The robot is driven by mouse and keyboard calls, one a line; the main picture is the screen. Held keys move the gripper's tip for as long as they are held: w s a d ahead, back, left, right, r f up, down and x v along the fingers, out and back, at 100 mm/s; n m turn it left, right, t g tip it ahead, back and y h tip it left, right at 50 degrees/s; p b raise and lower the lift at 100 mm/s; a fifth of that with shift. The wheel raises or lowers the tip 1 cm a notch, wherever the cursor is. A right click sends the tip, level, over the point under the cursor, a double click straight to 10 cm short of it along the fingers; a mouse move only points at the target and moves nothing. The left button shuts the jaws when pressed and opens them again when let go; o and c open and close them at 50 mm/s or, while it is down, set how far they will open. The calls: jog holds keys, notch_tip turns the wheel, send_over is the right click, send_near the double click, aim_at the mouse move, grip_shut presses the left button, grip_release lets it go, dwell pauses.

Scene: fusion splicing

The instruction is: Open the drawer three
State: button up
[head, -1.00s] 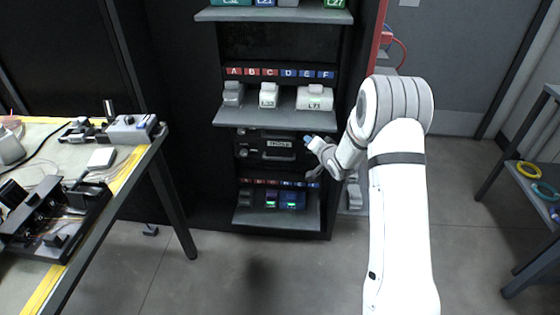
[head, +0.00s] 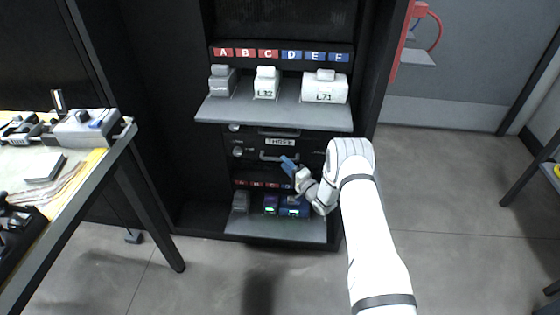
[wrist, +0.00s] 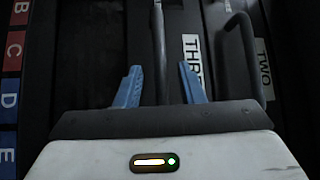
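Drawer three is a black front with a white label reading THREE (head: 282,142) in the head view, and it looks closed. Its bar handle (head: 268,157) is just below the label. My gripper (head: 288,163), with blue fingers, is at the right part of this handle. In the wrist view, my gripper (wrist: 160,78) is open, with the dark handle bar (wrist: 158,40) between its fingers and visible gaps on both sides. The label (wrist: 193,58) is partly hidden by the right finger.
Drawer two's handle (wrist: 243,45) and TWO label are at the right in the wrist view. A shelf (head: 275,115) with grey and white devices juts out above. A lower shelf (head: 275,228) with small devices lies below. A workbench (head: 100,160) stands at the left.

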jog(key=shift+b+x, duration=0.3)
jog(key=shift+x, duration=1.45)
grip_shut()
